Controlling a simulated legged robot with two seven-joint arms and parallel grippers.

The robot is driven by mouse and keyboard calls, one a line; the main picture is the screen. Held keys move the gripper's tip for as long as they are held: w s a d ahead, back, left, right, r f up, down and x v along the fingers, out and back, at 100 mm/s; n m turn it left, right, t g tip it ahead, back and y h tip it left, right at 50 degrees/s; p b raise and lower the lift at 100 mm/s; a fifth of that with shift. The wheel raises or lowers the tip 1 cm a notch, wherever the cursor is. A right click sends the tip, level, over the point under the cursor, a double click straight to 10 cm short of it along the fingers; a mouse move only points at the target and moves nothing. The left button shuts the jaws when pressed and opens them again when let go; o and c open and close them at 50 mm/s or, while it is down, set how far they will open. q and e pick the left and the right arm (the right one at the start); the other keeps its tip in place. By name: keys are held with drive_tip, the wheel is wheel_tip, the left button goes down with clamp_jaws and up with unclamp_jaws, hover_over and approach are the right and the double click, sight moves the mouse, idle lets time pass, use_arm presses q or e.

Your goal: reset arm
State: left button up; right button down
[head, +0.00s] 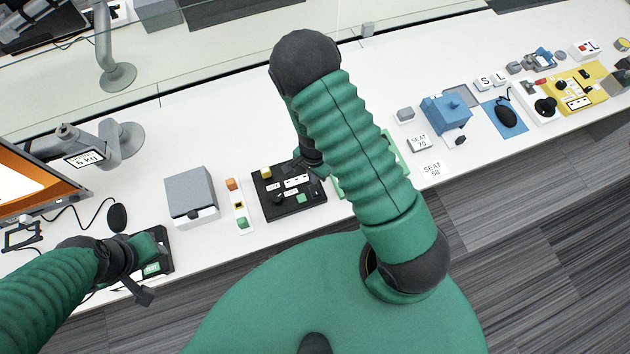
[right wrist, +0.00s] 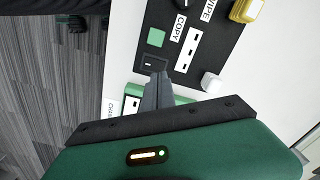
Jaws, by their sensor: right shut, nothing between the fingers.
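My right arm rises across the middle of the head view. My right gripper (head: 318,172) is mostly hidden behind that arm, at the right edge of a black panel (head: 290,208). The right wrist view shows its fingers (right wrist: 153,75) shut and empty at the edge of the black panel (right wrist: 212,58), near a green square button (right wrist: 157,37). I cannot tell whether the fingertips touch the panel. My left gripper (head: 140,268) is at the lower left, over a dark device on the desk; its finger opening is unclear.
A grey box (head: 190,190) and a white strip with coloured blocks (head: 238,208) stand left of the panel. A monitor (head: 35,180) is at far left. A blue box (head: 447,112), a mouse (head: 506,115) and a yellow board (head: 590,80) lie to the right. Glass runs behind.

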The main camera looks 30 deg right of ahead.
drive_tip(key=shift+r+p, duration=0.55)
drive_tip(key=shift+r, duration=0.4)
drive_tip(key=s+a+r+n+t+b, duration=0.1)
drive_tip(key=s+a+r+n+b, duration=0.1)
drive_tip(key=r+n, duration=0.5)
drive_tip(key=s+a+r+n+t+b, duration=0.1)
drive_tip(key=s+a+r+n+b, duration=0.1)
drive_tip(key=r+n+b, duration=0.2)
drive_tip(key=shift+a+r+n+t, duration=0.2)
drive_tip(key=shift+r+n+t, duration=0.1)
drive_tip(key=shift+r+n, duration=2)
drive_tip(key=shift+s+r+m, duration=0.25)
drive_tip(key=shift+r+m, duration=0.15)
drive_tip(key=shift+w, duration=0.1)
